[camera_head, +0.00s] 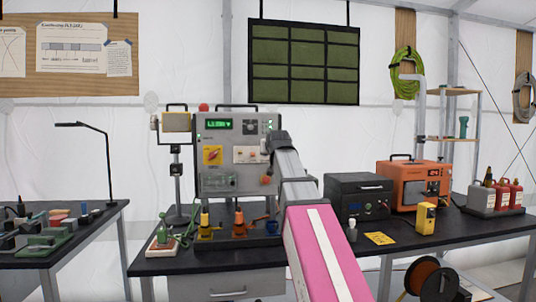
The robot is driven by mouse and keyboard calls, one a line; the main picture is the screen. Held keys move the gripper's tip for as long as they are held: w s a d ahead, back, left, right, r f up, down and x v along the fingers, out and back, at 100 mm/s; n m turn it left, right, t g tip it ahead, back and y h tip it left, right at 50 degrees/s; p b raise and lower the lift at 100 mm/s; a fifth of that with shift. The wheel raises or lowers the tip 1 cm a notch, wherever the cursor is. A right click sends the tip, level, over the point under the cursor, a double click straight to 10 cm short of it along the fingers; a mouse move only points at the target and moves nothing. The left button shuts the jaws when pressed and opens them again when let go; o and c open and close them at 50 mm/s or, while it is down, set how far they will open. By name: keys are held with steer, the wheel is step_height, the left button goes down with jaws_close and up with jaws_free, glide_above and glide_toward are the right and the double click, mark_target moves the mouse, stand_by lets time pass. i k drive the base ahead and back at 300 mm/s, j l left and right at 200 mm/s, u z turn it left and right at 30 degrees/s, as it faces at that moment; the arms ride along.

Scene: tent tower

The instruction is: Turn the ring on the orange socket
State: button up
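An orange socket-like fitting (239,224) stands upright on the bench in front of the grey control panel (225,185). A yellow fitting (205,225) stands to its left and a blue one (271,226) to its right. A ring on the orange fitting is too small to make out.
The black bench (160,262) also holds a lamp stand (176,180) at left. A black case (357,195), an orange power unit (413,185) and a yellow meter (426,218) stand to the right. A second bench (60,255) with a desk lamp is at far left.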

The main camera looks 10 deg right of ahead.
mark_target(237, 229)
steer(key=k, duration=1)
